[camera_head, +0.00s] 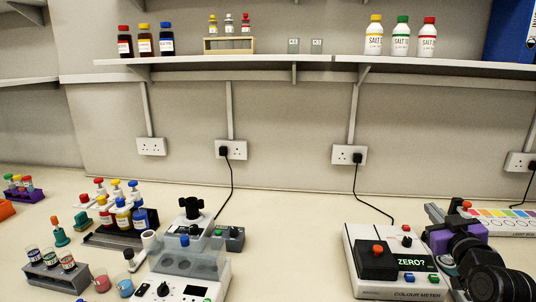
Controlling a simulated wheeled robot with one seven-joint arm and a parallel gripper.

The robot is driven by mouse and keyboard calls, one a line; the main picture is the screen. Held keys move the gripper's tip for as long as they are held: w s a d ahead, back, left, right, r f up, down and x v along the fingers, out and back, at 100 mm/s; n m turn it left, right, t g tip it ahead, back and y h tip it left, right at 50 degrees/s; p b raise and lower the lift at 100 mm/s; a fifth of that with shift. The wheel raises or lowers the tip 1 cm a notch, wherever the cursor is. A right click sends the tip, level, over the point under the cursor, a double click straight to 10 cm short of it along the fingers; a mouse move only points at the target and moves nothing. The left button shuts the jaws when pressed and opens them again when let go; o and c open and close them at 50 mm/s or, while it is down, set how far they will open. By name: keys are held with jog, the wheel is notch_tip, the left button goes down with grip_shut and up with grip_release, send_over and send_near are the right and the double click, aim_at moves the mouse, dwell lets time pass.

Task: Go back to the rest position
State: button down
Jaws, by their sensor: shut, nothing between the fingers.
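My arm reaches in from the lower right with black links. My gripper (433,222) is at its end, beside the right side of the colour meter (372,290), and looks shut and empty. The fingertips are small and partly hidden by my arm. The white colour meter has a black lid with a red knob, a screen reading "ZERO?", and blue and green buttons. My arm overlaps its right edge in the picture; I cannot tell whether they touch.
A colour chart (506,220) lies behind my arm. A white machine (190,262), pump bottles (122,216) and a vial rack (42,277) stand left. The wall shelf (300,60) holds bottles. The bench between the white machine and the meter is mostly clear.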

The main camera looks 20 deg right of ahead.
jog(key=s+a+f+m+t, duration=0.1)
jog(key=s+a+f, duration=0.25)
jog(key=a, duration=0.45)
jog(key=s+a+f+m, duration=0.1)
jog(key=s+a+f, duration=0.25)
jog(key=a, duration=0.55)
jog(key=s+a+f+m+t, duration=0.1)
jog(key=s+a+f, duration=0.25)
jog(key=a, duration=0.45)
jog(key=s+a+f+n+y, duration=0.2)
jog(key=s+a+y, duration=0.1)
jog(key=s+a, duration=0.2)
jog(key=s+a+f+n+g+y, duration=0.1)
jog(key=s+a+n+y, duration=0.1)
jog(key=s+a, duration=0.4)
jog(key=s+a+f+n+g+y, duration=0.1)
jog(key=s+a+y, duration=0.3)
jog(key=s, duration=0.7)
jog(key=shift+a+f+n, duration=0.8)
jog(key=shift+a, duration=0.2)
